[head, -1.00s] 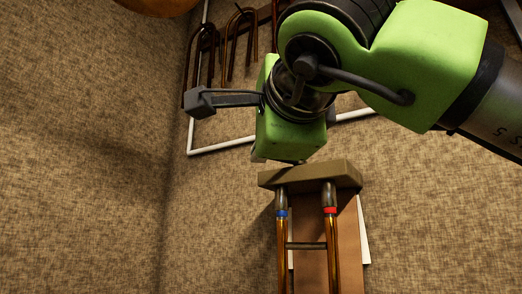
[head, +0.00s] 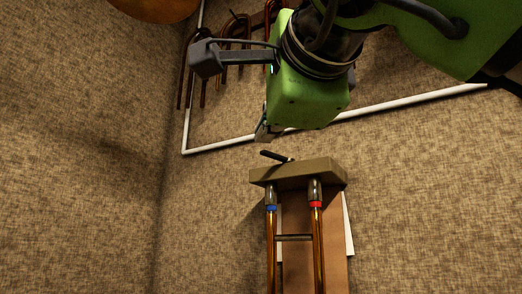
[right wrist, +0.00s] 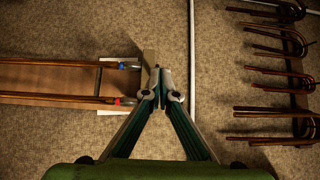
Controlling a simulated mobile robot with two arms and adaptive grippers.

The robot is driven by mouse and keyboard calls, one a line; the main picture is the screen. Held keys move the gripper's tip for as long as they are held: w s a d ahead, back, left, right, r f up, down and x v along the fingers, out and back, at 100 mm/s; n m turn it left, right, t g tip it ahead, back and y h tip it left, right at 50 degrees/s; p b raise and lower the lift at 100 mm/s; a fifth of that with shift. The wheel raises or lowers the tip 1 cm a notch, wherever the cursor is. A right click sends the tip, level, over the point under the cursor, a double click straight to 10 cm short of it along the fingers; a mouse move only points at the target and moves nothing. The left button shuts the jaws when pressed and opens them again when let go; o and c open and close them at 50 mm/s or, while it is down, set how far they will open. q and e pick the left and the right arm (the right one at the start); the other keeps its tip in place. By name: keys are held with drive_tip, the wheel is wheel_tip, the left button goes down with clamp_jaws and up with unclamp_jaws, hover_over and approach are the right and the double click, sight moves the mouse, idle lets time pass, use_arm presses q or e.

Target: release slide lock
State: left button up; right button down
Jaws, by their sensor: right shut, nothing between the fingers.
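The brass slide (head: 319,250) has two parallel tubes, one with a blue band and one with a red band, and a thin crossbar. Its upper ends meet an olive-tan block (head: 298,173). A short black lever (head: 275,156), which looks like the slide lock, sticks out at a slant from the block's top edge. My right gripper (head: 264,133) is shut and empty, just above the lever and apart from it in the head view. In the right wrist view its fingertips (right wrist: 160,74) meet beside the block (right wrist: 149,62) and hide part of it. My left gripper is out of view.
A brown board (head: 332,260) and white sheet lie behind the tubes. A white pipe-like line (head: 400,105) runs past the block. Several bent brass tubes (right wrist: 275,79) hang or lie beyond it. The patterned surface left of the block is clear.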

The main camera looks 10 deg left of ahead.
drive_tip(key=s+b, duration=0.1)
drive_tip(key=s, duration=0.5)
drive_tip(key=shift+a+f+b, duration=0.15)
drive_tip(key=shift+f+b, duration=0.05)
drive_tip(key=shift+b, duration=0.2)
